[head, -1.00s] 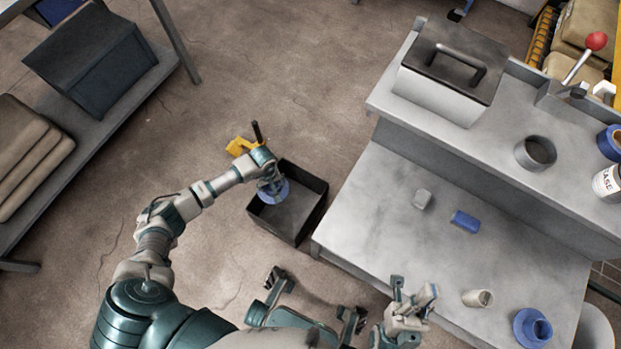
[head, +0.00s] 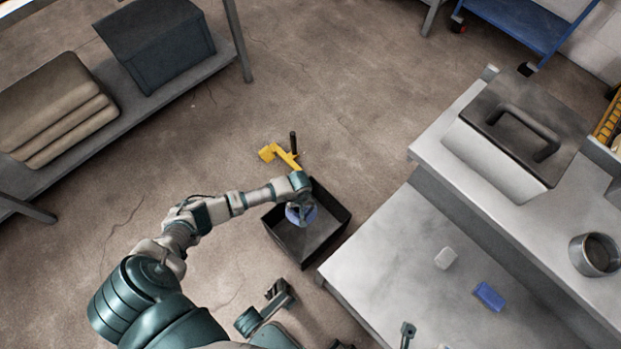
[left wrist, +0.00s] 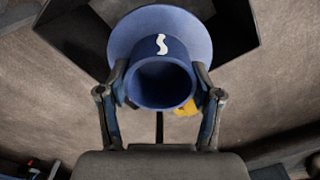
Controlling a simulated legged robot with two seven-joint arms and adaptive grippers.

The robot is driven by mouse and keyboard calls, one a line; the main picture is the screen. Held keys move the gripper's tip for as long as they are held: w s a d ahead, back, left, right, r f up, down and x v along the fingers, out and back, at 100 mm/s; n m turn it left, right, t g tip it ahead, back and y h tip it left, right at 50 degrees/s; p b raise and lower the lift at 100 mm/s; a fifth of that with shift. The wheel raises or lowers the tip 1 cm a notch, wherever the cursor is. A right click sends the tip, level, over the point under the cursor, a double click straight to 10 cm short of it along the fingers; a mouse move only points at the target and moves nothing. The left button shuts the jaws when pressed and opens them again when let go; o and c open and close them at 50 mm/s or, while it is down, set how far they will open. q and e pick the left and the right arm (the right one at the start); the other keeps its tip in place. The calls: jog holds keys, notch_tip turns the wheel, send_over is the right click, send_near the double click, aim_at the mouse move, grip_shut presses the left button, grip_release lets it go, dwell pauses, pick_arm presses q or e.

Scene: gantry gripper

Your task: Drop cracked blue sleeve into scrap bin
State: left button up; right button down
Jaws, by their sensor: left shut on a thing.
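The cracked blue sleeve (head: 300,214) is a flanged tube with a white jagged mark, seen clearly in the left wrist view (left wrist: 162,45). My left gripper (head: 302,205) is shut on it, with a finger on each side of the tube in the left wrist view (left wrist: 160,82). In the head view the sleeve overlaps the opening of the dark scrap bin (head: 328,244); its exact height is unclear. The bin's dark walls also show behind the sleeve in the left wrist view (left wrist: 238,32). Only a tip of my right gripper (head: 407,333) shows at the bottom edge.
A shelf with a dark box (head: 160,50) is at left.

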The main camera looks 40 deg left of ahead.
pick_arm(q)
jog(key=shift+r, duration=0.1)
jog(key=o, duration=1.4)
notch_tip(320, 180, up, 12)
